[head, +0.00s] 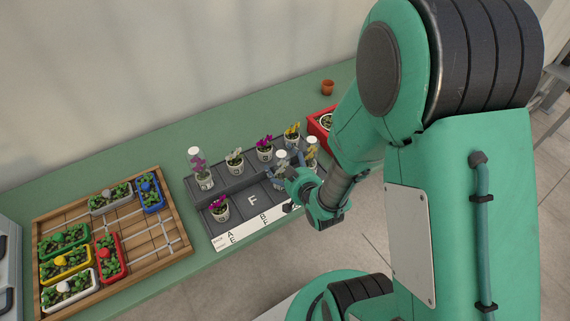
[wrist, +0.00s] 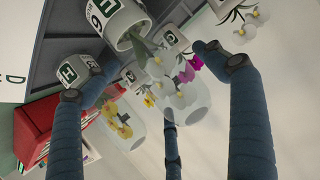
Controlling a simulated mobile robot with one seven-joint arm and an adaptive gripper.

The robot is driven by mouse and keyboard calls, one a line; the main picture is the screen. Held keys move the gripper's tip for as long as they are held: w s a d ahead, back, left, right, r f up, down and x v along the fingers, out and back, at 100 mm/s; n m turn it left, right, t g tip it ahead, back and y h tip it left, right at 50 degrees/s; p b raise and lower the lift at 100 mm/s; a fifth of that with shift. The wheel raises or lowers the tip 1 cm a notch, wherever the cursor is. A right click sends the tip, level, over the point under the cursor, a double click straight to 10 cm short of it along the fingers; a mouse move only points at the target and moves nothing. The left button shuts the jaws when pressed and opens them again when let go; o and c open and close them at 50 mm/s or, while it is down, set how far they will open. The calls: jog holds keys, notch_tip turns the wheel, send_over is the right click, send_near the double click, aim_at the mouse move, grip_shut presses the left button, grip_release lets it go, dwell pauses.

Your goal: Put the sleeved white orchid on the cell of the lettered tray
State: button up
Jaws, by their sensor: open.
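The sleeved white orchid (head: 281,161) stands on the dark lettered tray (head: 252,200), partly hidden by my gripper (head: 292,184). In the wrist view its white flowers (wrist: 178,95) show inside a clear sleeve, above a white pot (wrist: 112,22) with a dark letter label. My gripper (wrist: 170,100) is open, with its blue fingers spread around the sleeve. I cannot tell whether any finger touches it. A bare cell marked F lies left of the orchid in the head view. Part of the tray's front right is hidden by my arm.
Neighbouring pots crowd close: a sleeved yellow orchid (wrist: 122,130), a sleeved pink one (head: 199,172), an unsleeved white one (head: 235,160) and a magenta one (head: 219,208). A red container (head: 317,126) stands right; a wooden tray (head: 48,215) with several planters stands left.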

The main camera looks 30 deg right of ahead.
jog(key=shift+r, duration=0.15)
jog(key=shift+s+r, duration=0.1)
jog(key=shift+s, duration=0.1)
jog(key=p+v, duration=0.3)
jog(key=v, duration=0.8)
jog(key=shift+s, duration=0.2)
jog(key=shift+r, duration=0.1)
